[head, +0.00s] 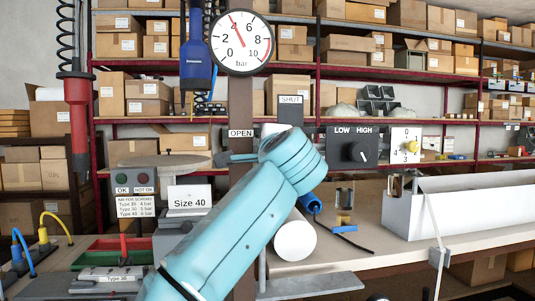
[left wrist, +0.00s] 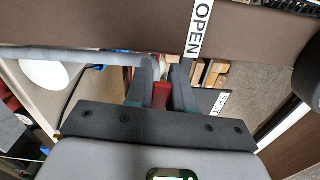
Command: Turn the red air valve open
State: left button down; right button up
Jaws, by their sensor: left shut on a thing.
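The red valve handle (left wrist: 160,96) shows between my left gripper's fingers in the left wrist view. My left gripper (left wrist: 160,92) is shut on it. In the head view my turquoise arm hides the valve, and the dark left gripper (head: 226,158) points left just below the OPEN label (head: 240,133). The SHUT label (head: 290,99) is higher and to the right. Both labels show in the wrist view too, OPEN (left wrist: 199,28) above the fingers and SHUT (left wrist: 222,103) to their right. The pressure gauge (head: 242,43) above has its needle near 4 bar. My right gripper is not in view.
A LOW/HIGH knob panel (head: 352,150) and a numbered dial (head: 406,146) are right of the arm. A white roll (head: 295,238) lies on the bench close to my arm. A Size 40 sign (head: 188,198) stands left. A red tool (head: 77,110) hangs far left.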

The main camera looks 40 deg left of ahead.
pick_arm(q)
jog(key=shift+f+n+b, duration=0.3)
jog(key=shift+f+n, duration=0.05)
jog(key=shift+n, duration=0.15)
jog(key=c, duration=1.1)
grip_release()
jog(key=b+v, duration=0.4)
jog(key=v, duration=1.2)
jog(key=shift+d, duration=0.15)
jog(key=shift+s, duration=0.1)
